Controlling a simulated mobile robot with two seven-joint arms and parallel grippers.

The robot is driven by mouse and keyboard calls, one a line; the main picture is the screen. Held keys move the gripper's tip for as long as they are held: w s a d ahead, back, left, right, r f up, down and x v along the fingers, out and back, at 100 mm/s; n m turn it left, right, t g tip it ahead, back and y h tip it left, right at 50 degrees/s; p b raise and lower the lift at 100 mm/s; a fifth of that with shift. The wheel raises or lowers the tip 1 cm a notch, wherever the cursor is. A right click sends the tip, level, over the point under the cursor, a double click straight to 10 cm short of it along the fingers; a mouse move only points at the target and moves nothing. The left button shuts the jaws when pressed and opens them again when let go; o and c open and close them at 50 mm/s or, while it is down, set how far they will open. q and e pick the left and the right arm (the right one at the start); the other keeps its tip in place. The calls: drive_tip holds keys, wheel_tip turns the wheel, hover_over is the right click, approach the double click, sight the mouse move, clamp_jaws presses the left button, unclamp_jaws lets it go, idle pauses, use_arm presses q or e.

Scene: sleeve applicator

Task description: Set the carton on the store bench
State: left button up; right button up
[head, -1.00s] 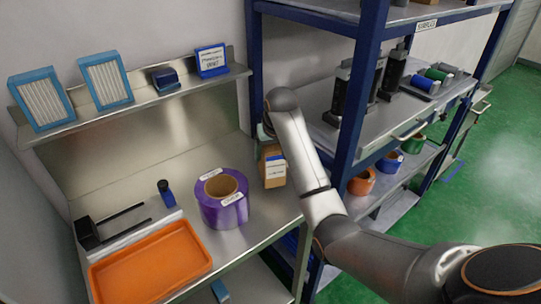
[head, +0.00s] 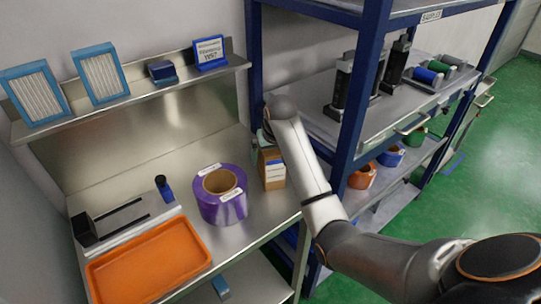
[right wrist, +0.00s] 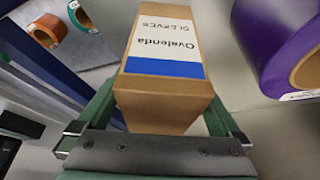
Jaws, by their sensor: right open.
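The carton (head: 273,172) is a small brown box with a white and blue label. It stands upright on the metal bench (head: 130,188), at its right end beside the purple roll. In the right wrist view the carton (right wrist: 165,75) fills the middle, its label reading "Ovalenda SLEEVES". My right gripper (right wrist: 160,108) is open, with a green finger on each side of the carton's near end. In the head view the gripper is mostly hidden behind my own arm and the carton. My left gripper is not in view.
A purple roll (head: 208,208) stands left of the carton. An orange tray (head: 150,262) and a black-ended holder (head: 84,230) lie further left. A blue shelf rack post (head: 358,100) rises just right of the bench. The back middle of the bench is clear.

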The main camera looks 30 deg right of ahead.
sight(273, 152)
drive_tip(key=v, duration=0.8)
drive_tip(key=shift+w+r, duration=0.15)
drive_tip(key=shift+a+r, duration=0.1)
drive_tip(key=shift+r, duration=0.5)
drive_tip(key=shift+s+a+r, duration=0.1)
drive_tip(key=shift+s+r, duration=0.15)
drive_tip(key=shift+s, duration=0.1)
drive_tip(key=shift+v, duration=1.15)
drive_tip(key=shift+s, duration=0.15)
